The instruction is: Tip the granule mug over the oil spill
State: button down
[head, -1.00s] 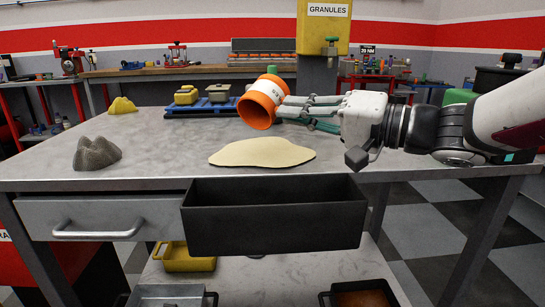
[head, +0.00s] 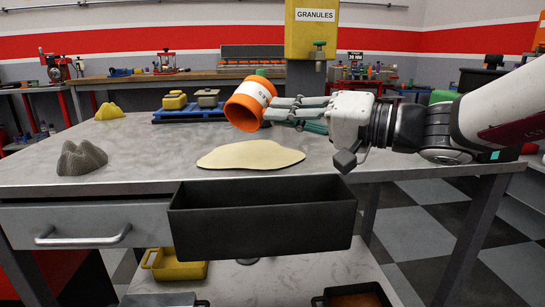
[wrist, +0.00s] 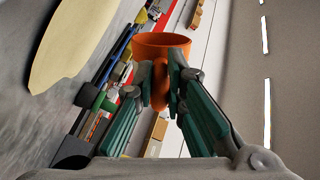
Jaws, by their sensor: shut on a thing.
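The orange mug (head: 242,112) with a white label band is held in my gripper (head: 272,110) above the workbench. It is tilted, with its open mouth facing down and to the left. In the wrist view the mug (wrist: 160,42) sits between the fingertips (wrist: 170,85), which are shut on it. No granules are seen falling from it. A flat pale tan patch (head: 250,155) lies on the bench just below the mug; it covers whatever spill lies there. The patch also shows in the wrist view (wrist: 70,45).
A black open bin (head: 262,220) is at the bench's front edge. A grey lump (head: 80,158) and a yellow lump (head: 108,111) lie left. A blue pallet (head: 190,115) with small containers stands behind the mug. The yellow granules dispenser (head: 312,40) is at the back.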

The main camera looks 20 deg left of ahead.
jog(key=shift+s+n, duration=0.4)
jog(key=shift+n, duration=0.6)
dwell(1.5)
dwell(0.8)
jog(key=w+m, duration=0.1)
jog(key=m, duration=0.1)
jog(key=shift+m, duration=0.3)
jog(key=p, duration=0.1)
jog(key=m+p, duration=0.1)
jog(key=p, duration=0.1)
jog(key=shift+w+r, duration=0.2)
jog(key=shift+r, duration=0.1)
jog(key=shift+w+m+p, duration=0.1)
jog(key=shift+m+p, duration=0.2)
jog(key=shift+p, duration=0.55)
jog(key=shift+f, duration=0.3)
jog(key=shift+w+r+m+p, duration=0.1)
jog(key=shift+m+p, duration=0.3)
jog(key=shift+p, duration=0.55)
jog(key=m+p, duration=0.1)
jog(key=p, duration=0.1)
jog(key=m+p, duration=0.1)
jog(key=p, duration=0.1)
jog(key=shift+w+p, duration=0.3)
jog(key=shift+p, duration=0.05)
